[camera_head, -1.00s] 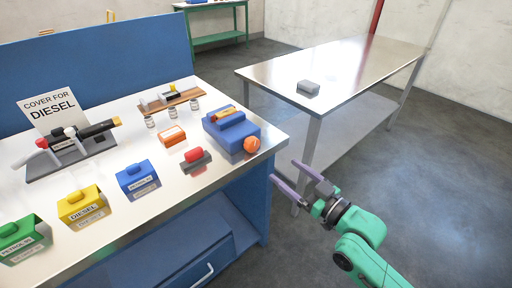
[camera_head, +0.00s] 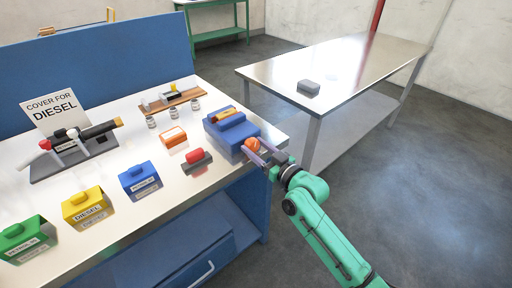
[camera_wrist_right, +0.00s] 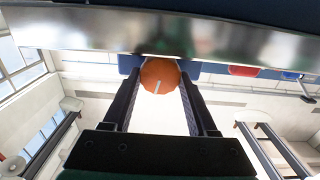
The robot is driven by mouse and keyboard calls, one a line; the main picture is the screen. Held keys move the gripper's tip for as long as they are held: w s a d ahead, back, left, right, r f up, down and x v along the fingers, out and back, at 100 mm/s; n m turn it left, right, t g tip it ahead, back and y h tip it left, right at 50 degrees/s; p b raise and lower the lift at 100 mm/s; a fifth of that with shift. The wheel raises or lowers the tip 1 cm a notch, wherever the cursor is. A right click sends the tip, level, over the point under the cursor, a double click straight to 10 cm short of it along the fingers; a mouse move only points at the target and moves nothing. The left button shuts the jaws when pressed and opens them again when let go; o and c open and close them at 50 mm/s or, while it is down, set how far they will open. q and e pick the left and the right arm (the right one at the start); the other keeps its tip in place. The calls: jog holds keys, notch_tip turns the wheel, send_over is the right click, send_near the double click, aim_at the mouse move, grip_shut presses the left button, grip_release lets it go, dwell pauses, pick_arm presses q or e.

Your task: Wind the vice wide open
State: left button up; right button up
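The vice (camera_head: 231,130) is a blue block with raised blue parts and a yellow piece on top, at the right end of the bench. Its round orange knob (camera_head: 252,144) faces the bench's right edge. My right gripper (camera_head: 256,149) is at the knob with one finger on each side; the right wrist view shows the knob (camera_wrist_right: 160,76) between the dark fingers. The fingers look open around it, and any contact is hard to make out. The jaw gap is not clear from here. My left gripper is not in view.
The bench (camera_head: 165,205) also holds a red-topped grey item (camera_head: 195,160), an orange box (camera_head: 173,137), labelled blue, yellow and green boxes, and a nozzle stand. A steel table (camera_head: 350,62) with a grey block (camera_head: 308,87) stands right. Floor between is open.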

jog(key=c, duration=0.7)
jog(key=shift+f+n+b, duration=0.15)
jog(key=shift+n+b, duration=0.15)
jog(key=shift+n, duration=0.5)
jog(key=n, duration=0.4)
jog(key=shift+s+a, duration=0.1)
jog(key=o, duration=1.4)
jog(key=shift+c, duration=0.2)
